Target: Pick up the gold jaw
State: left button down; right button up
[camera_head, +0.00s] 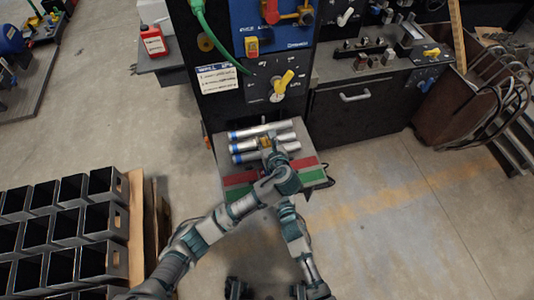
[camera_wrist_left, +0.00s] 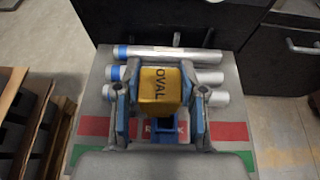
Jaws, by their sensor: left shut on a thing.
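The gold jaw (camera_wrist_left: 159,88) is a yellow block with dark lettering reading "OVAL". In the left wrist view it sits between the two fingers of my left gripper (camera_wrist_left: 160,103), which is shut on it. In the head view the left gripper (camera_head: 271,150) is over the grey shelf, and only a small yellow patch of the gold jaw (camera_head: 266,142) shows. My right gripper cannot be made out in either view. A blue piece (camera_wrist_left: 165,130) shows just below the gold jaw in the left wrist view.
Several silver tubes with blue ends (camera_wrist_left: 172,54) lie on the grey shelf (camera_wrist_left: 232,113), behind and beside the gripper. Red and green strips mark its front. The machine panel (camera_head: 270,85) rises behind.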

aim_at(267, 141)
pick_arm(q)
notch_tip(267, 141, up, 16)
jog(key=shift+d, duration=0.15)
pick_arm(e)
jog(key=shift+a, duration=0.15)
pick_arm(q)
jog(key=shift+r, duration=0.1)
pick_arm(e)
jog(key=o, duration=1.3)
jog(key=shift+s, duration=0.1)
